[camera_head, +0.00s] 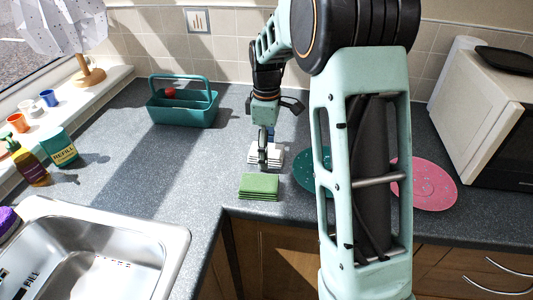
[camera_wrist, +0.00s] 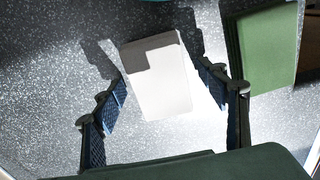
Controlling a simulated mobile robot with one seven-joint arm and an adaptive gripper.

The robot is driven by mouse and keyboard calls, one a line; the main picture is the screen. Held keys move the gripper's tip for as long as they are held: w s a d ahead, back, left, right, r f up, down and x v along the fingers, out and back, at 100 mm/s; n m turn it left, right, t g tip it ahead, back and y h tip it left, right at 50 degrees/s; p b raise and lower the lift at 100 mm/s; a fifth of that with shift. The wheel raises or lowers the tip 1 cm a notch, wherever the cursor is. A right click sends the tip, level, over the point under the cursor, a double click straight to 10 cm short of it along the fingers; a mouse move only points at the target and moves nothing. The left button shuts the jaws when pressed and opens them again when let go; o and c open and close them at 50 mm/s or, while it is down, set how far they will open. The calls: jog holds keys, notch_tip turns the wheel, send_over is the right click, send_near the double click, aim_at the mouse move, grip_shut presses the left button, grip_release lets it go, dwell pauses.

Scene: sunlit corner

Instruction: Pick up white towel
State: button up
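The white towel (camera_head: 276,158) lies folded on the grey counter, behind a green folded towel (camera_head: 260,187). My gripper (camera_head: 264,157) is over the white towel in the head view and hides part of it. In the wrist view, the white towel (camera_wrist: 165,88) shows as a pale rectangle between my open fingers (camera_wrist: 163,83), with counter visible between each finger and the towel. The fingers' height above the counter is hard to tell. The green towel (camera_wrist: 267,50) lies to the right of the fingers in the wrist view.
A teal caddy (camera_head: 183,112) stands at the back left. A pink plate (camera_head: 428,184) and a partly hidden teal plate (camera_head: 309,172) lie to the right, near a microwave (camera_head: 482,118). A sink (camera_head: 95,255), soap bottle (camera_head: 29,164) and refill container (camera_head: 59,149) are left.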

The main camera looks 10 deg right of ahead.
jog(key=c, duration=1.2)
jog(key=shift+o, duration=0.2)
jog(key=shift+r, duration=0.1)
jog(key=shift+r, duration=0.6)
jog(key=s+r, duration=1.1)
jog(key=s, duration=0.3)
jog(key=shift+r, duration=0.3)
